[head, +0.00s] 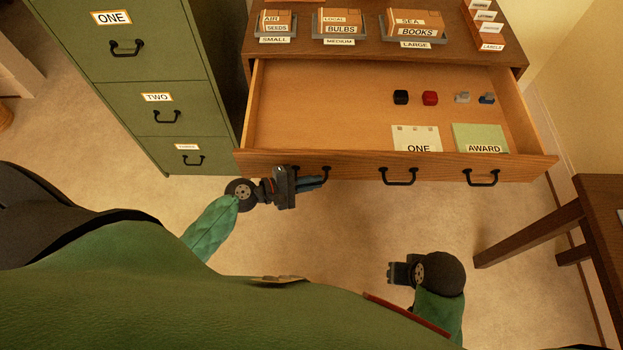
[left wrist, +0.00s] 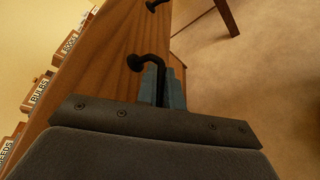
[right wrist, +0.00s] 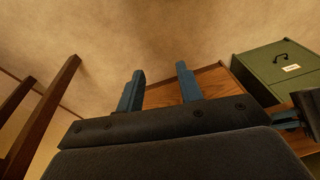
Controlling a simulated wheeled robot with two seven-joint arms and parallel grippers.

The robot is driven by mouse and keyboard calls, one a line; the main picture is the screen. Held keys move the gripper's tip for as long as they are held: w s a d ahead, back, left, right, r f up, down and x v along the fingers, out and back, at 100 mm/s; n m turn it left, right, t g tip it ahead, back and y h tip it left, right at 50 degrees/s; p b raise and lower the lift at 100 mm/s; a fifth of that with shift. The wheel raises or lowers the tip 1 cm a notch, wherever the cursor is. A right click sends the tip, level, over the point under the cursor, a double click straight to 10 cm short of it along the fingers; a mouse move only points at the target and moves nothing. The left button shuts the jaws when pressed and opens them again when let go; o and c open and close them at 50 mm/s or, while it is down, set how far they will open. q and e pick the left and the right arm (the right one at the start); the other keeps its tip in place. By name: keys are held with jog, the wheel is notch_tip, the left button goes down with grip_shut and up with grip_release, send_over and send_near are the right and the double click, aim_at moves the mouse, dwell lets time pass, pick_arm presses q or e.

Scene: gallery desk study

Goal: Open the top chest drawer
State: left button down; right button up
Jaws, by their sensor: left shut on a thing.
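The wooden chest's top drawer (head: 310,105) is pulled well out in the head view, its inside in plain sight. Its front carries several dark bar handles. My left gripper (head: 310,183) is shut on the leftmost handle (head: 326,169), which its fingers partly hide. In the left wrist view the handle (left wrist: 150,62) runs down between the blue fingers (left wrist: 168,88). My right gripper (head: 392,272) hangs lower right, away from the drawer and empty. In the right wrist view its blue fingers (right wrist: 160,88) stand apart.
The drawer holds a black item (head: 400,97), a red item (head: 430,98), small grey-blue items, a ONE card (head: 415,138) and a green AWARD card (head: 480,137). Boxes in trays stand on the chest top. A green cabinet (head: 135,75) stands left, a brown table (head: 545,232) right.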

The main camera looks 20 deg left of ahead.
pick_arm(q)
jog(key=shift+d, duration=0.1)
jog(key=c, duration=1.5)
grip_release()
jog(key=shift+c, duration=0.2)
pick_arm(e)
jog(key=shift+w, duration=0.1)
